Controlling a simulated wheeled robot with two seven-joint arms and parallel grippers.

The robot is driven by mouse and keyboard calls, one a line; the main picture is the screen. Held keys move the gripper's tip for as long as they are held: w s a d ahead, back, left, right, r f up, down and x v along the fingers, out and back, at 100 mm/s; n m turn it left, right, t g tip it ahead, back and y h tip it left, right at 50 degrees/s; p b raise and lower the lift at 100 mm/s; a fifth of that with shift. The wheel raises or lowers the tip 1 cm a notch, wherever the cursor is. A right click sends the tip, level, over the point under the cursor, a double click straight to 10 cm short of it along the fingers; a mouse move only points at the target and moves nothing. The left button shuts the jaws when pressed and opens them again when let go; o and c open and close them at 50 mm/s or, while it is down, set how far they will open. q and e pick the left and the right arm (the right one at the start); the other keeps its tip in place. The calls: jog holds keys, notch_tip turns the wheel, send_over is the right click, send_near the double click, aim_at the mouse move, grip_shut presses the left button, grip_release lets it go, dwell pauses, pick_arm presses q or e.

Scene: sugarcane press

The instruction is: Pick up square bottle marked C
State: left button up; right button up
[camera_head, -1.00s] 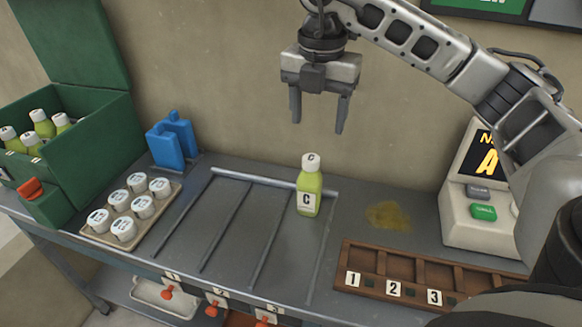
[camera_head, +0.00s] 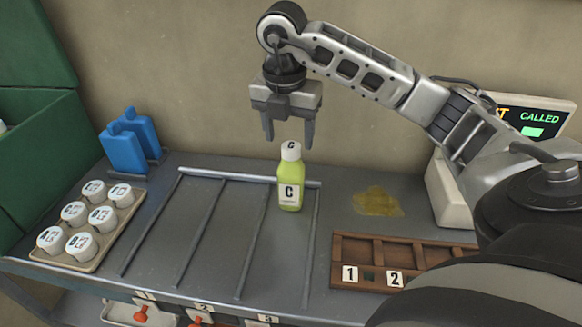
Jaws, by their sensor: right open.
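The square bottle marked C (camera_head: 291,180) stands upright on the grey counter, at the back end of the rail lanes. It holds yellow-green juice and has a white cap and a white label, both marked C. My right gripper (camera_head: 289,134) is open and points down just above the cap, with its fingers either side of the cap in the picture. Whether the fingertips reach down to the cap's level is hard to tell. The gripper holds nothing. My left gripper is not in view.
A tray (camera_head: 50,258) of white lidded cups and blue packs (camera_head: 124,150) stand at the left, beside a green box (camera_head: 40,140). A wooden rack (camera_head: 345,248) numbered 1 and 2 is at the right. A yellow spill (camera_head: 377,201) lies behind it. The lanes left of the bottle are empty.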

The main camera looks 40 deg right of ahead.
aim_at(291, 145)
jog(key=shift+s+d+f, duration=0.1)
jog(key=shift+d+f, duration=0.05)
jog(key=shift+f, duration=0.85)
jog(key=shift+d+f, duration=0.15)
jog(key=shift+f, duration=0.8)
grip_shut()
jog(key=shift+r, duration=0.15)
